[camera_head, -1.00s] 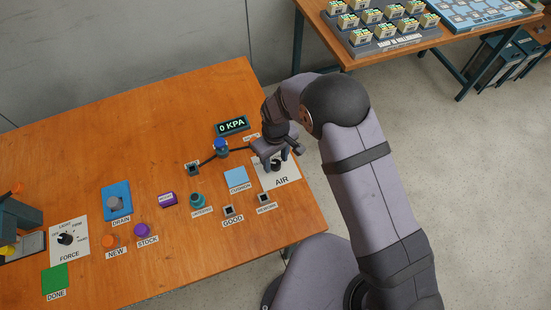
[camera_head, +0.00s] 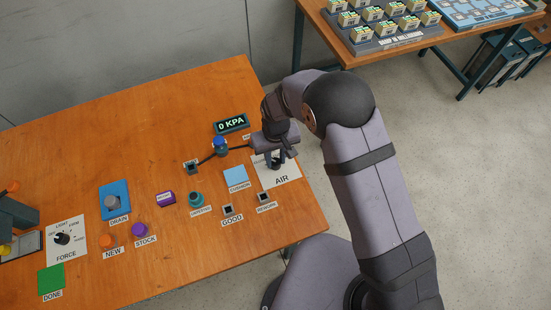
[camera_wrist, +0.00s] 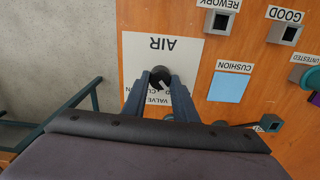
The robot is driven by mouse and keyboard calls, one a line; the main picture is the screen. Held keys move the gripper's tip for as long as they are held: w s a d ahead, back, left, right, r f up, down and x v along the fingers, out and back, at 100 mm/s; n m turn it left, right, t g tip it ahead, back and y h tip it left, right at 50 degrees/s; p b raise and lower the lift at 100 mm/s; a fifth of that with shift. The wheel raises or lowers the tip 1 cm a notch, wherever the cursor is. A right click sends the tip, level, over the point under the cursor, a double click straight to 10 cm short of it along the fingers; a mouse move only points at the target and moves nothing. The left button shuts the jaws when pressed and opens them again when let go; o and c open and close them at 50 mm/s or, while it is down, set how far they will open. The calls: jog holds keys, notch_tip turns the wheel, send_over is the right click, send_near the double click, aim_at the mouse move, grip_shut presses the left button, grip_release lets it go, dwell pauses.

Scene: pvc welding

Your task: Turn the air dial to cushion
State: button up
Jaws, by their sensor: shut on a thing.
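The air dial (camera_head: 276,165) is a small black knob on a white panel marked AIR (camera_head: 290,176), near the right edge of the wooden table. In the wrist view the knob (camera_wrist: 160,75) sits between the two fingertips, with a short pale mark on it. My gripper (camera_wrist: 159,82) is shut on the knob, its fingers pointing down to the panel. The panel's small lettering, partly reading VALVE, is mostly covered by the fingers, so the dial's setting cannot be read. The light blue CUSHION square (camera_head: 235,176) lies just left of the panel and is empty.
The pressure display (camera_head: 232,124) reads 0 KPA. A blue-capped fitting (camera_head: 220,146) with a black hose stands left of my gripper. The GOOD (camera_head: 228,209) and REWORK (camera_head: 263,197) sockets lie in front. The FORCE dial (camera_head: 62,239) is far left.

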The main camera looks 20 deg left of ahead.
aim_at(276, 161)
jog(key=m+b, duration=0.1)
jog(key=m, duration=0.3)
jog(key=shift+m, duration=0.3)
jog(key=m+b, duration=0.1)
jog(key=m, duration=0.4)
jog(key=shift+m+b, duration=0.3)
jog(key=m, duration=0.5)
jog(key=shift+b, duration=0.4)
jog(key=m, duration=0.5)
jog(key=o, duration=1)
jog(key=shift+d, duration=0.1)
jog(key=shift+o, duration=0.2)
jog(key=shift+r+b, duration=0.15)
jog(key=shift+b, duration=0.15)
jog(key=shift+r+b, duration=0.9)
jog(key=shift+r, duration=2.7)
